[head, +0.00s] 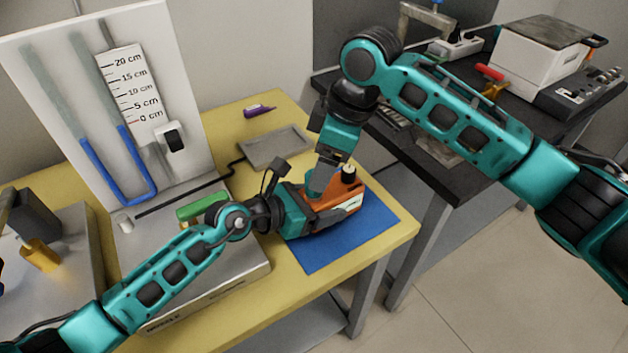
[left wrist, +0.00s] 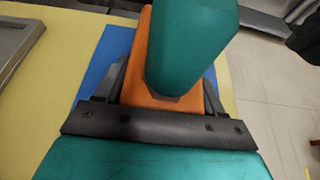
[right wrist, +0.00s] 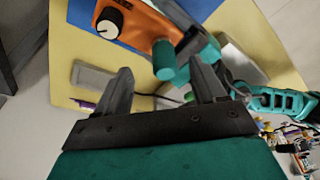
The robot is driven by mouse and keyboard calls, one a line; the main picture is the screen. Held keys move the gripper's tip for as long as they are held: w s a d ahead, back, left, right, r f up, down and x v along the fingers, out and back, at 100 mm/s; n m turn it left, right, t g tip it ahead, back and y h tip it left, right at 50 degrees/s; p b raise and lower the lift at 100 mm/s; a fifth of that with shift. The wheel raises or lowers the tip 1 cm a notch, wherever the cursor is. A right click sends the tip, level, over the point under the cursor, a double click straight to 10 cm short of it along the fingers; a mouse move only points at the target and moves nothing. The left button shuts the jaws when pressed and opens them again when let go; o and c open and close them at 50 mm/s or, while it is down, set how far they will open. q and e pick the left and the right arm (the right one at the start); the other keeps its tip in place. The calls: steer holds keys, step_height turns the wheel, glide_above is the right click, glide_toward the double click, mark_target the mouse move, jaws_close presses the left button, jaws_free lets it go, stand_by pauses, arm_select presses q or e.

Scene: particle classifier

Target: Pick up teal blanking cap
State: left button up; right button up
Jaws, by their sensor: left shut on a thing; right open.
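The orange classifier (head: 345,188) lies on a blue mat (head: 330,249) at the table's right end, with a black-and-white knob on top. My left gripper (head: 328,207) is shut on its body from the left. The left wrist view shows the orange body (left wrist: 148,75) between the fingers. The teal blanking cap (right wrist: 163,60) stands out from the orange body in the right wrist view. In the head view the cap (head: 316,180) is partly hidden by my right gripper (head: 328,163). My right gripper is open, with the cap appearing between its fingertips (right wrist: 166,78); contact is unclear.
A grey tray (head: 272,147) and a purple marker (head: 259,110) lie behind on the yellow table. A manometer board (head: 75,60) stands on a metal base at left. A dark bench (head: 455,185) with instruments is at right.

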steer(key=x, duration=0.4)
steer(key=shift+s+a, duration=0.2)
steer(key=shift+a, duration=0.15)
steer(key=shift+c, duration=0.3)
steer(key=c, duration=1.1)
